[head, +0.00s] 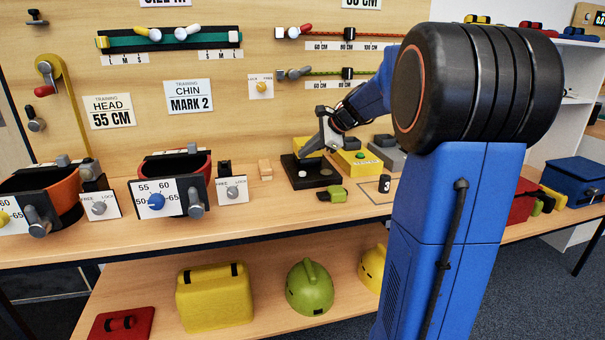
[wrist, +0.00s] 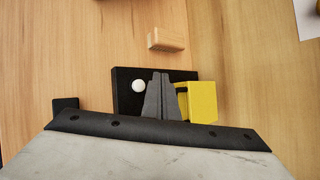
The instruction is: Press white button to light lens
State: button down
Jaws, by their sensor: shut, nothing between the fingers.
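A low black box (head: 312,181) stands on the bench, with a small round white button (head: 303,173) on its top near the front. My gripper (head: 303,153) is shut and empty, reaching down over the back part of the box. In the wrist view, the shut fingers (wrist: 160,76) lie over the middle of the black box (wrist: 124,104). The white button (wrist: 138,86) shows just left of them, apart from them in the picture. The fingers hide part of the box top. I cannot make out a separate lens. Whether the fingertips touch the box is unclear.
A yellow box (head: 366,168) with a green button stands right of the black box. A wooden block (head: 265,168) lies to its left, and a green-and-black piece (head: 332,194) in front. A small black cylinder (head: 384,183) stands at the right.

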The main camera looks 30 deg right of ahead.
jog(key=shift+f, duration=1.7)
jog(key=shift+f, duration=0.15)
dwell(0.7)
jog(key=shift+f, duration=0.3)
jog(key=shift+f, duration=0.55)
dwell(0.9)
jog(key=shift+r, duration=1)
jog(key=shift+r, duration=2.5)
